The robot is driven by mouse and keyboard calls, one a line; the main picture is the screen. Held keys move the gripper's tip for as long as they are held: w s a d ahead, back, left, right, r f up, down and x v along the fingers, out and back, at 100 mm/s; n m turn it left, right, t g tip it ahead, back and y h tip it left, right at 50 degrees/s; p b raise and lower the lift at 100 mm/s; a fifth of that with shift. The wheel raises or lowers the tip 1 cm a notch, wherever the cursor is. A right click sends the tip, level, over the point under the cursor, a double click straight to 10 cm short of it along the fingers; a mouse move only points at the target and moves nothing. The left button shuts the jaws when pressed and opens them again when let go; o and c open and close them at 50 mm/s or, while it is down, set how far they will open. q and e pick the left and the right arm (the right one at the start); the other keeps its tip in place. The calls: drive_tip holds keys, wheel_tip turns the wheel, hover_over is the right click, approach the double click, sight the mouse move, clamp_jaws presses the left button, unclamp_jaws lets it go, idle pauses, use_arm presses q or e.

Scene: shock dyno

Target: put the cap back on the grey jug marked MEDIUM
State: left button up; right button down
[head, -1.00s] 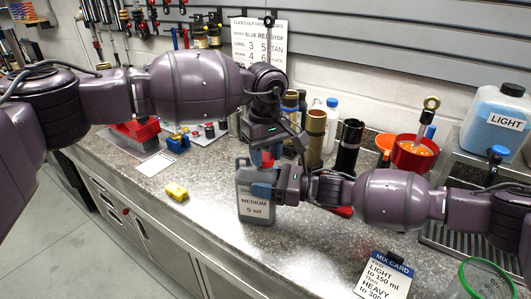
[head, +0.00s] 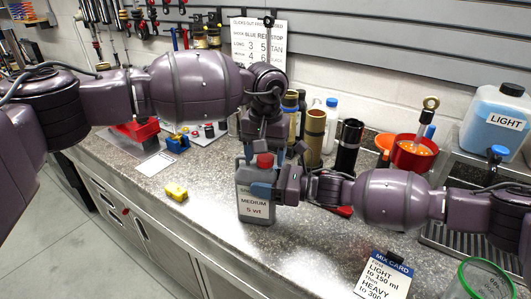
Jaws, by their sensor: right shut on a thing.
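The grey jug marked MEDIUM, 5 wt (head: 257,209), stands upright on the counter. A red cap (head: 264,160) sits at the top of the jug, over its neck; I cannot tell whether it is fully seated. My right gripper (head: 264,190) comes in from the right and is shut on the jug, with a blue fingertip against its upper front. My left gripper (head: 273,152) is just above and behind the cap, pointing down. Its fingers look spread apart, with nothing held between them.
A yellow block (head: 176,192) lies on the counter left of the jug. Brown cylinders (head: 315,138) and a black cylinder (head: 348,147) stand behind. A red bowl (head: 414,157), a large blue LIGHT jug (head: 497,119) and a mix card (head: 385,276) are at the right.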

use_arm(q)
drive_tip(key=shift+r, duration=2.25)
drive_tip(key=shift+c, duration=0.4)
